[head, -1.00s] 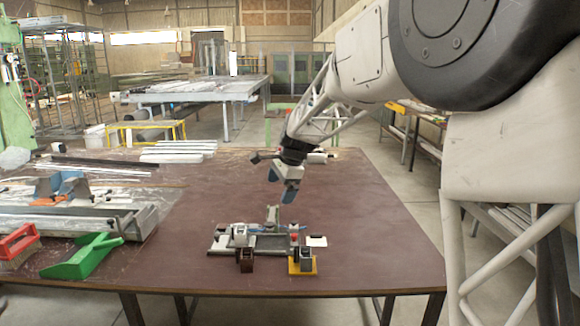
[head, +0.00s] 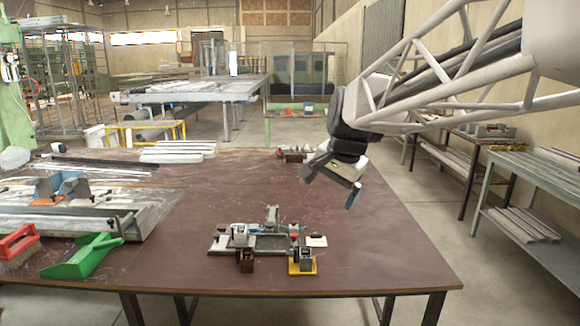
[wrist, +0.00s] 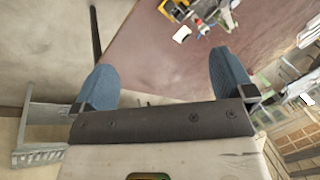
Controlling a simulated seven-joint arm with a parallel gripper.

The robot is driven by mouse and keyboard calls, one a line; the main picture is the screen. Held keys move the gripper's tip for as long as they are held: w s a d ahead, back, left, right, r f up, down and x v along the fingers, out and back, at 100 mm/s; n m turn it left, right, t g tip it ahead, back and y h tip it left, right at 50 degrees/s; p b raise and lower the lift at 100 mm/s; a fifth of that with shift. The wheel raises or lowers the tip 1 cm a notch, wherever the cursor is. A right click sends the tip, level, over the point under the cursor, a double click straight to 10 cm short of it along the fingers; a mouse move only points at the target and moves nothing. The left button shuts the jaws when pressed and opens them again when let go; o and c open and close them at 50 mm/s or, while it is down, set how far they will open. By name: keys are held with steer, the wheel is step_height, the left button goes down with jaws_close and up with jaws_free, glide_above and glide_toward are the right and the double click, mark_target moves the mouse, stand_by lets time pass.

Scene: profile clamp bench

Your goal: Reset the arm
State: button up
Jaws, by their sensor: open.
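My gripper (head: 335,184) hangs in the air above the right part of the brown table (head: 380,240), clear of everything. In the wrist view its two blue fingers (wrist: 165,85) stand wide apart with nothing between them. The clamp fixture (head: 265,244) sits on the table to the left of and below my gripper in the head view. The fixture also shows at the top of the wrist view (wrist: 205,14), partly cut off by the frame edge.
A brown block (head: 245,262) and a yellow-based block (head: 302,265) stand at the fixture's front. A green dustpan (head: 82,257) and a red-handled brush (head: 18,245) lie at the left. A grey shelf rack (head: 530,190) stands at the right. The table's right side is bare.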

steer(key=s+d+f+n+t+h, duration=0.15)
steer(key=s+d+n, duration=0.3)
steer(key=s, duration=1.05)
steer(key=s+d+f+n+t+h, duration=0.1)
steer(key=s+d+f+n, duration=0.3)
steer(key=s, duration=1)
step_height(320, 180, down, 8)
steer(key=w+d+m+g, duration=0.1)
steer(key=g, duration=0.2)
steer(key=shift+r+m, duration=0.2)
steer(key=shift+m, duration=0.15)
